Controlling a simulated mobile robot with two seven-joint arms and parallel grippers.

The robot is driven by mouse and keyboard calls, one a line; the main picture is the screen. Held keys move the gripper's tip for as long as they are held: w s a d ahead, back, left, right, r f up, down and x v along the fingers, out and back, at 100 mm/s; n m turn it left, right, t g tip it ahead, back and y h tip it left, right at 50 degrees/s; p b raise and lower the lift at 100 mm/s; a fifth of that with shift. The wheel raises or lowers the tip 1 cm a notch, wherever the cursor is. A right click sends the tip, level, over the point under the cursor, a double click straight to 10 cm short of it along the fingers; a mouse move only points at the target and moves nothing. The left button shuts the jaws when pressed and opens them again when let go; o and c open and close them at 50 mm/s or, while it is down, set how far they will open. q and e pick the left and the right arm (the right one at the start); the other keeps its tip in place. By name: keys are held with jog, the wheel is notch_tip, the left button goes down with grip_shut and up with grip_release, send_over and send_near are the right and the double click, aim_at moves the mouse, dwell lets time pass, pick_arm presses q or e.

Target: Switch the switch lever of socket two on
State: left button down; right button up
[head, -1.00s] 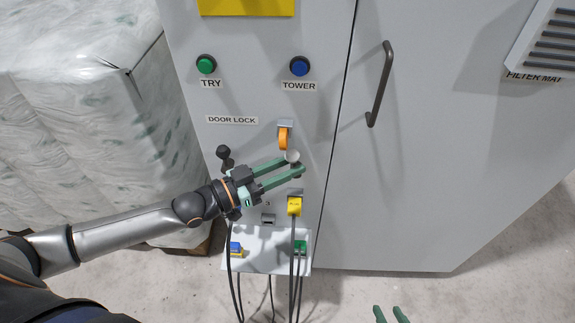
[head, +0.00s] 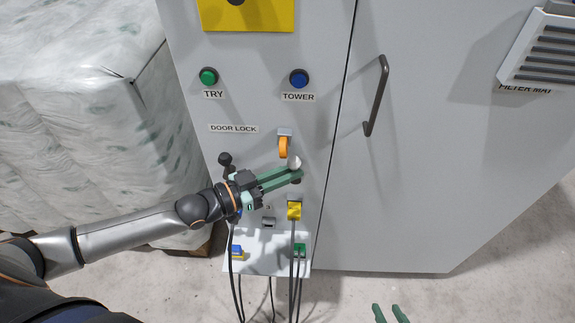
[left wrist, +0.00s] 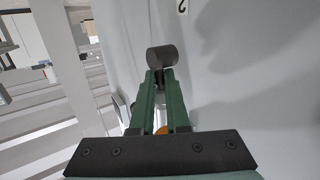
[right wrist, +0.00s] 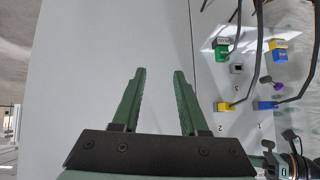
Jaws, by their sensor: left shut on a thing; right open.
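The fingers hide most of the lever's shaft. A yellow plug (head: 294,211) sits in the socket below; it also shows near a "2" in the right wrist view (right wrist: 225,106). My right gripper (head: 391,312) is open and empty, low and right of the panel; its fingers show apart in its wrist view (right wrist: 160,85).
Another lever with a black knob (head: 225,159) stands left of my left gripper. Cables hang below the panel from the plugs. A door handle (head: 376,95) is at right, and wrapped bales (head: 85,130) stand at left.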

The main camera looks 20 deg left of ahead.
pick_arm(q)
jog(key=shift+d+r+p, duration=0.1)
jog(key=shift+r+p, duration=0.3)
jog(key=shift+p, duration=0.1)
jog(key=shift+f+m+g+y+p, duration=0.3)
jog(key=shift+f+g+p, duration=0.05)
jog(key=shift+g+p, duration=0.1)
jog(key=c, duration=0.9)
grip_release()
pick_arm(e)
jog(key=shift+s+d+r, duration=0.3)
jog(key=shift+d+r, duration=0.25)
jog(key=shift+r, duration=0.1)
